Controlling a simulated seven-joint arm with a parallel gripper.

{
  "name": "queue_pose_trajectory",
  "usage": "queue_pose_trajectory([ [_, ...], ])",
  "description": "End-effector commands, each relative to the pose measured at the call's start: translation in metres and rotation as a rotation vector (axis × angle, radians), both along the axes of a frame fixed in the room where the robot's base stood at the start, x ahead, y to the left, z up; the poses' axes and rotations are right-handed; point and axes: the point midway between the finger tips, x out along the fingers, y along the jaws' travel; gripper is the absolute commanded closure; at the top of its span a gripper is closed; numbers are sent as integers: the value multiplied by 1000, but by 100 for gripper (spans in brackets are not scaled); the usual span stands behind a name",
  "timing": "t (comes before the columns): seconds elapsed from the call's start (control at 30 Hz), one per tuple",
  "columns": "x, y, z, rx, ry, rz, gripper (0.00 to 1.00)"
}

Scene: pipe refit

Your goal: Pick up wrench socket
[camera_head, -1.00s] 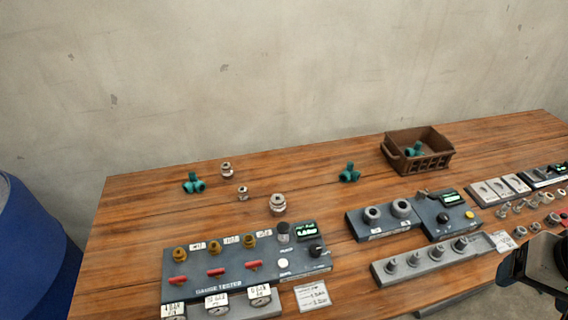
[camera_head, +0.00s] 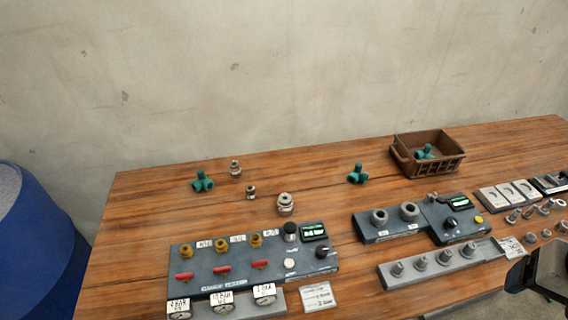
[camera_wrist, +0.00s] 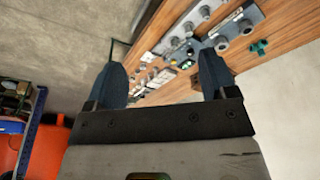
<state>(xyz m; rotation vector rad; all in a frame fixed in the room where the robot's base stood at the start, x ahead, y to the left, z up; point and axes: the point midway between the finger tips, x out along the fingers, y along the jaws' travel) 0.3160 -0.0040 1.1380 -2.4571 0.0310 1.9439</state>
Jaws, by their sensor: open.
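Several grey metal sockets stand upright in a row on a light grey rail (camera_head: 488,250) at the front right of the table; one socket (camera_head: 421,263) is near the middle of the row. I cannot tell which one is the wrench socket. In the wrist view the rail's sockets (camera_wrist: 190,29) show beyond the fingers, near the top. My gripper (camera_wrist: 162,75) is open, with nothing between its blue fingers. In the head view only part of my gripper (camera_head: 538,272) shows at the lower right edge, to the right of the rail and apart from it.
A block with two grey rings (camera_head: 379,217) stands behind the rail. A gauge tester (camera_head: 210,268) is at the left front. A brown crate (camera_head: 440,167) holds a teal fitting. Loose fittings (camera_head: 527,212) lie at right.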

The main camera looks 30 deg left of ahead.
Motion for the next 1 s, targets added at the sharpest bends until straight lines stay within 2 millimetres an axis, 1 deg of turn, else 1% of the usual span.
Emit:
queue_pose_trajectory([
  [0.17,0,0,0,0,0,0,22],
  [0.2,0,0,0,0,0,0,23],
  [0.27,0,0,0,0,0,0,32],
  [0.3,0,0,0,0,0,0,35],
  [0.57,0,0,0,-1,0,1,35],
  [0.73,4,1,-1,-20,10,25,35],
  [0.87,13,3,-4,-62,28,78,35],
  [1.0,28,8,-10,-136,59,172,35],
])
